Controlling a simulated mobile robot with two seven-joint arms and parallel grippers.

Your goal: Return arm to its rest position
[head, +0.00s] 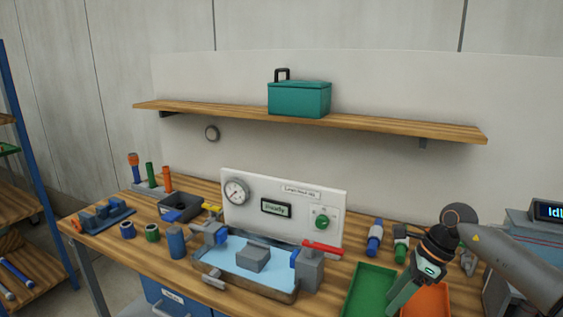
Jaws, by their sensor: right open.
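My right arm (515,268) comes in from the right edge, with its dark wrist joint (440,241) over the right end of the workbench. My right gripper (396,303) points down and to the left, over the border between a green tray (368,286) and an orange tray (432,299). It is open, and I see nothing held in it. Its height above the trays is hard to tell. The gripper hides part of both trays. My left gripper is not in view.
The panel with gauge (285,212) stands behind a water basin (222,280) and a red-handled valve (311,268). Blue and green fittings (375,237) stand close behind the trays. A grey unit with a display (548,212) is at the right. A shelf (400,126) holds a teal box (299,100).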

